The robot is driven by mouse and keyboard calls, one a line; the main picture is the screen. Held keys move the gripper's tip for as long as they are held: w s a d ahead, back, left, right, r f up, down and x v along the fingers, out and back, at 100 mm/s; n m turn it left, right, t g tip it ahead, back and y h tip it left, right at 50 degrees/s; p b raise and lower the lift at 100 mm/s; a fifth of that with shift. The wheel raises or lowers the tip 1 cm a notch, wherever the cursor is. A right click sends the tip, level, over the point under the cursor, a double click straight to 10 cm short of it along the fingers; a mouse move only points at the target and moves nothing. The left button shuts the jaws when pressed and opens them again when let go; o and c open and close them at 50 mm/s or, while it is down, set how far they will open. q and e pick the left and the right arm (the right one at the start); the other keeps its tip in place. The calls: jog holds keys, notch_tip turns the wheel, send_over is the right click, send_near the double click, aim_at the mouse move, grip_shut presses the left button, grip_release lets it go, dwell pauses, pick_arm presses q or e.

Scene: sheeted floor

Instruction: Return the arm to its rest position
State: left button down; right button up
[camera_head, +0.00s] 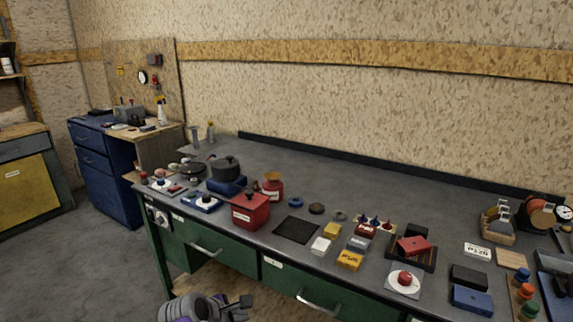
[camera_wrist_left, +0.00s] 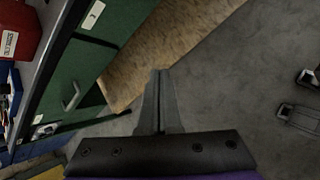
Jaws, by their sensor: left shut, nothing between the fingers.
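My left gripper (camera_head: 246,300) shows at the bottom of the head view, low in front of the green workbench and apart from it. In the left wrist view the two fingers (camera_wrist_left: 160,100) are together, with nothing between them, over the floor. The grey workbench top (camera_head: 330,178) carries many items, and none is touched by the gripper. My right gripper does not show in the head view.
Green drawers (camera_head: 219,247) with handles form the bench front. A red box (camera_head: 250,211) stands near the front edge; it also shows in the left wrist view (camera_wrist_left: 18,30). A blue cabinet (camera_head: 100,170) stands at the left. The grey floor (camera_head: 75,260) left of the bench is clear.

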pick_arm(q)
jog(key=s+a+f+m+g+y, duration=0.1)
jog(key=s+a+f+m+y, duration=0.2)
jog(key=s+m, duration=0.95)
jog(key=s+a+f+m+g+y, duration=0.1)
jog(key=s+a+f+m, duration=0.25)
jog(key=s+m, duration=0.85)
notch_tip(320, 180, up, 15)
jog(key=n+p, duration=0.2)
jog(key=p, duration=1.2)
jog(key=shift+s, duration=0.25)
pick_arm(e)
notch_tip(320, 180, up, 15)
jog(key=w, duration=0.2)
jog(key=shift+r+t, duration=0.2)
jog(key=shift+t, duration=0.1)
pick_arm(q)
jog(key=shift+s+d+n, duration=0.1)
jog(key=shift+s+n, duration=0.05)
jog(key=shift+n, duration=0.1)
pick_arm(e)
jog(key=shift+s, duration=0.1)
